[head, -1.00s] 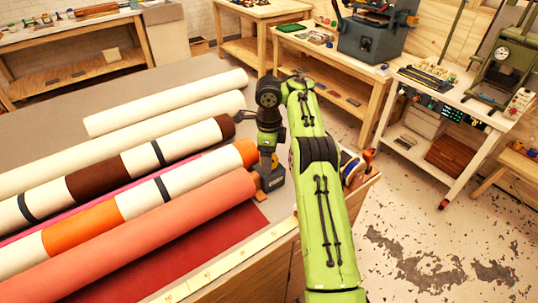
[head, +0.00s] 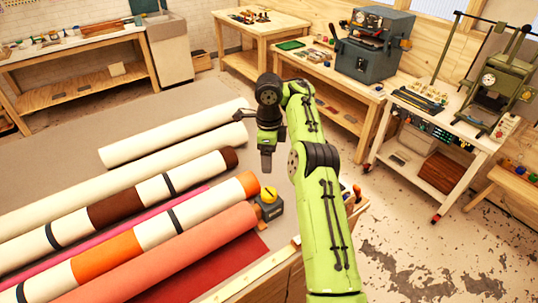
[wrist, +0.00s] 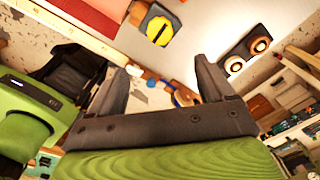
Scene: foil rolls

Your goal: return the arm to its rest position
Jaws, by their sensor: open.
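My lime-green arm (head: 325,200) reaches forward from the bottom of the head view, with a dark wrist at its far end. My gripper (head: 266,168) hangs over the table's right edge, beyond the roll ends, pointing down. In the wrist view my gripper (wrist: 165,80) has its two dark fingers spread wide, with nothing between them. A small dark box with a yellow round top (head: 269,195) sits by the end of the orange-banded roll, apart from the fingers. It also shows in the wrist view (wrist: 158,30), beyond the fingertips.
Several rolls lie on the grey table (head: 60,165): two cream (head: 175,133), some banded, one coral (head: 180,245). A wooden bench with a grey machine (head: 372,45) and a white cart (head: 425,150) stand at right. The floor (head: 400,245) at right is open.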

